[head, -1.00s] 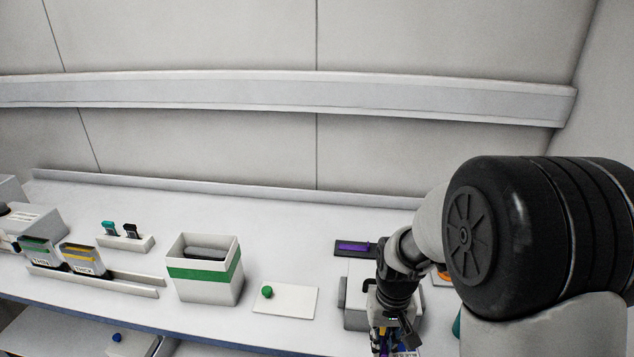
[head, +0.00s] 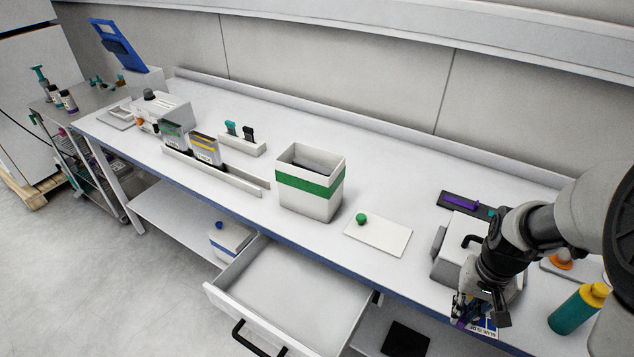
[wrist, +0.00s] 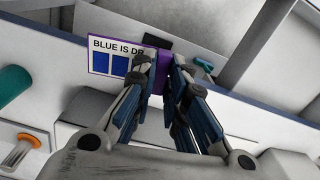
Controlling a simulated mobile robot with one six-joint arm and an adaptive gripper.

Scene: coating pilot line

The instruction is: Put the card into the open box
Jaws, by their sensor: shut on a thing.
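The card (wrist: 110,60), white with blue squares and the words "BLUE IS DR…", is between the fingertips of my gripper (wrist: 160,62) in the wrist view. The fingers cover its right part, and purple shows at its edge. In the head view my gripper (head: 474,318) points down at the bench's front edge, with part of the card (head: 487,330) showing below it. The open box (head: 309,183) is white with a green band and stands upright, left of my gripper. Something dark grey lies inside it.
A white lid with a green knob (head: 378,235) lies right of the box. An open, empty-looking drawer (head: 290,290) juts out below. A blue-banded closed box (head: 231,241) is on the lower shelf.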

